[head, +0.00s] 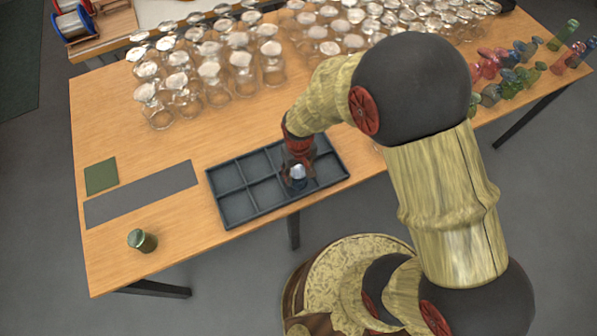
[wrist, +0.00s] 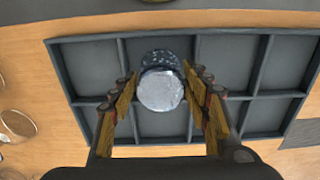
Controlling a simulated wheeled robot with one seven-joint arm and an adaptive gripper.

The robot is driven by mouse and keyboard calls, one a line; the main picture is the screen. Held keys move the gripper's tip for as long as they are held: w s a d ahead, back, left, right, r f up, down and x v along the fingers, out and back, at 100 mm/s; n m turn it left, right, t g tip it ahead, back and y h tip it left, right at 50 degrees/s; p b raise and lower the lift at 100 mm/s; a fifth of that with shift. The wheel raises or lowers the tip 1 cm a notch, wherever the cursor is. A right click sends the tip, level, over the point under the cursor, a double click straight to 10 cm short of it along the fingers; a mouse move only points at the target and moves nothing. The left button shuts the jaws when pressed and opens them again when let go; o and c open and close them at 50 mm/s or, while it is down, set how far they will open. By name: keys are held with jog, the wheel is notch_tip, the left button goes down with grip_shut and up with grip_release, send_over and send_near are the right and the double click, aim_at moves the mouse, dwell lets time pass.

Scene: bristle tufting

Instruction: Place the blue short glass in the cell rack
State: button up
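The cell rack (head: 222,202) is a dark grey tray of several cells near the table's front edge; it fills much of the wrist view (wrist: 230,37). The blue short glass (head: 297,182) is dark speckled blue with a pale round end facing up. In the wrist view the glass (wrist: 160,90) is upright over a near-row cell, second from the right in the head view; I cannot tell if it touches the floor. My gripper (wrist: 160,75) has a finger against each side of the glass. The head view shows the gripper (head: 298,155) from above, its fingers partly hidden.
A dark green glass (head: 142,240) stands at the table's front left. A grey strip (head: 140,195) and a green square (head: 101,177) lie left of the rack. Many clear glasses (head: 205,80) fill the back, and small coloured ones (head: 515,75) stand at the right.

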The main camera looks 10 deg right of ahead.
jog(key=shift+o, duration=1.3)
jog(key=shift+r, duration=0.15)
notch_tip(320, 180, up, 19)
jog(key=d+t+p, duration=0.1)
jog(key=d+p, duration=0.1)
jog(key=p, duration=0.1)
jog(key=s+d+r+m+t, duration=0.1)
jog(key=s+d+r+t, duration=0.1)
jog(key=s+d+r, duration=0.3)
jog(key=s+d+r+m+t, duration=0.2)
jog(key=s+d+r, duration=0.3)
jog(key=r, duration=0.9)
jog(key=shift+s+r+t, duration=0.2)
jog(key=shift+s+t, duration=0.1)
jog(key=shift+s, duration=0.7)
notch_tip(320, 180, down, 4)
jog(key=b, duration=0.3)
jog(key=shift+r+b, duration=0.25)
jog(key=shift+b, duration=0.15)
